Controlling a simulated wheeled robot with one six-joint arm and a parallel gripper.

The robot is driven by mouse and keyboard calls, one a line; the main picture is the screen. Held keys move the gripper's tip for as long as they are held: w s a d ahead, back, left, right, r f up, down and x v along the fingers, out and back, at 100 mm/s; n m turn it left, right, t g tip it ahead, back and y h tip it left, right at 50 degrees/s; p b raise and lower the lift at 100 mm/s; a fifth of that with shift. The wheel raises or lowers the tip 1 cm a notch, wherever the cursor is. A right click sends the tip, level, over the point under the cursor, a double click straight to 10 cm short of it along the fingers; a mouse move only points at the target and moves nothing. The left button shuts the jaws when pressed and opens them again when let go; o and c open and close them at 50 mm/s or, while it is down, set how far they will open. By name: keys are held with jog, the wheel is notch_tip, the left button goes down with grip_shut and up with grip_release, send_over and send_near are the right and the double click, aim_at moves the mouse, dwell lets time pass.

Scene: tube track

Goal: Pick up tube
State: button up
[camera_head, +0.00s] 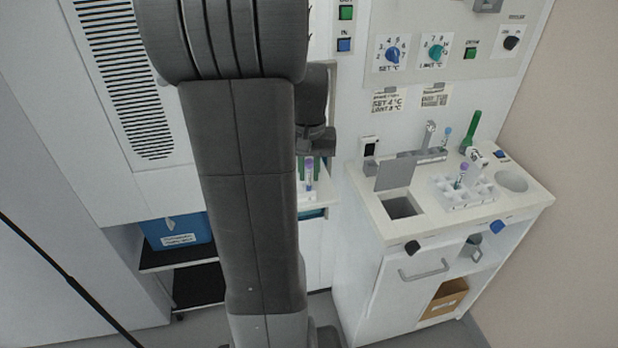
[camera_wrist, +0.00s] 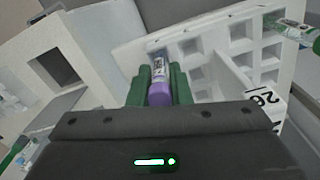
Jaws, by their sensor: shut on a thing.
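A tube with a purple cap (camera_wrist: 160,93) and a printed label is between the two green fingers of my gripper (camera_wrist: 160,78) in the wrist view. The fingers are shut on its cap end. In the head view the same tube (camera_head: 309,182) shows small beside my dark arm, with green fingers (camera_head: 308,166) around its top. A white rack (camera_wrist: 205,20) with square holes lies just behind the tube in the wrist view. I cannot tell whether the tube's lower end is inside a hole or clear of the rack.
Another tube (camera_wrist: 292,28) with a green label shows at the rack's upper right.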

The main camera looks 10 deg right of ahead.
jog(key=shift+r, duration=0.15)
notch_tip(320, 180, up, 10)
jog(key=shift+f, duration=0.1)
dwell(0.3)
jog(key=shift+f, duration=0.15)
dwell(0.9)
